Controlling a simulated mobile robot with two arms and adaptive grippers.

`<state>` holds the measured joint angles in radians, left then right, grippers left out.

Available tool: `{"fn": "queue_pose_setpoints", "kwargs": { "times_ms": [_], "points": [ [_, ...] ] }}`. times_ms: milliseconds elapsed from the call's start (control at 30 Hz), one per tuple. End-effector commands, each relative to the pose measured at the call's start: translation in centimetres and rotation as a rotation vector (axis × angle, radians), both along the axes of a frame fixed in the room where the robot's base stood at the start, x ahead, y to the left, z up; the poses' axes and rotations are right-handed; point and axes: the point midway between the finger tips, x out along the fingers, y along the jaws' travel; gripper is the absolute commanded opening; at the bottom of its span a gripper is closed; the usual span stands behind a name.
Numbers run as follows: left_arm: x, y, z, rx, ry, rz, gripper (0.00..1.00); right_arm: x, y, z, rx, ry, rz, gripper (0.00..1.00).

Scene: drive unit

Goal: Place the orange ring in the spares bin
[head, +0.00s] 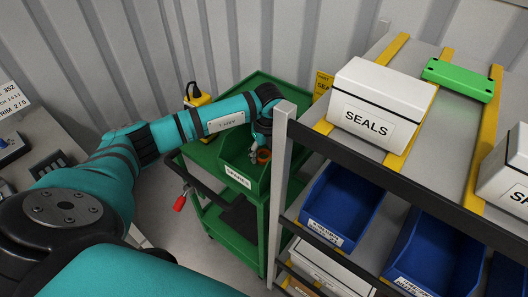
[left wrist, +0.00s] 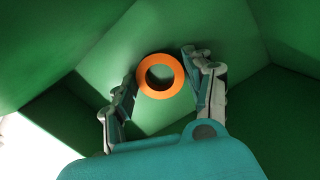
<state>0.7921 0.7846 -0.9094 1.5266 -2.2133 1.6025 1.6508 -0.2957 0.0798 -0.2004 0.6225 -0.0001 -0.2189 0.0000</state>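The orange ring (head: 263,155) is inside the green spares bin (head: 232,176), which stands on the green cart. My left gripper (head: 261,147) reaches down into this bin. In the left wrist view, the orange ring (left wrist: 160,76) sits between the two fingers of my left gripper (left wrist: 162,66), with a finger against each side. The gripper appears shut on it. Green bin walls (left wrist: 270,95) surround the gripper. The ring's height above the bin floor cannot be told. My right gripper is not in view.
A shelf rack (head: 276,195) stands close to the right of my left forearm. It carries a white SEALS box (head: 375,90), a green block (head: 459,80) and blue bins (head: 340,205). A yellow object (head: 198,97) is at the cart's back left. A grey bench (head: 35,150) is at left.

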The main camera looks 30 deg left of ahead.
Motion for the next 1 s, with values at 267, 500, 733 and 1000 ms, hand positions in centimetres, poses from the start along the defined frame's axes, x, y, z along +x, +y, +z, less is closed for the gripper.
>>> {"fn": "queue_pose_setpoints", "kwargs": {
  "times_ms": [267,500,733,1000],
  "points": [
    [0.0,0.0,0.0,0.0,0.001,0.0,0.69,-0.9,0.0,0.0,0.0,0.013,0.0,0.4],
    [0.0,-0.1,1.1,0.0,-0.002,0.0,0.69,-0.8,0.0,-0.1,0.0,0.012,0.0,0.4],
    [-0.2,-0.6,5.6,0.001,-0.006,-0.003,0.69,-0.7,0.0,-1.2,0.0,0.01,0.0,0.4],
    [-0.5,-1.1,10.6,0.0,-0.003,-0.001,0.69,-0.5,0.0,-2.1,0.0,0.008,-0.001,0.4]
  ]
}}
